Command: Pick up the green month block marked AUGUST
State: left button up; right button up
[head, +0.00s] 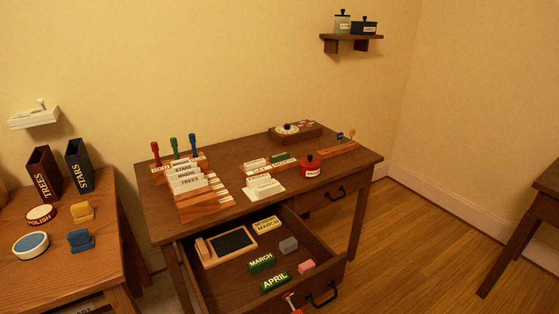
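Two green month blocks lie in the open desk drawer (203,297): one reads MARCH (262,262) and the other, nearer the front, reads APRIL (274,281). I cannot read AUGUST on any block. A small green piece (278,157) sits in the wooden day and month holder (268,166) on the desk, but its lettering is too small to read.
The drawer also holds a dark-panelled wooden tray (231,243), a cream block (267,226), a grey block (288,245) and a pink block (307,267). On the desk stand a card file (188,180) and a red pot (310,166). A side table (75,245) is at left.

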aim_at(285, 155)
jog(key=k, duration=1)
jog(key=z, duration=1.2)
jog(key=i, duration=3.95)
jog(key=u, duration=3.05)
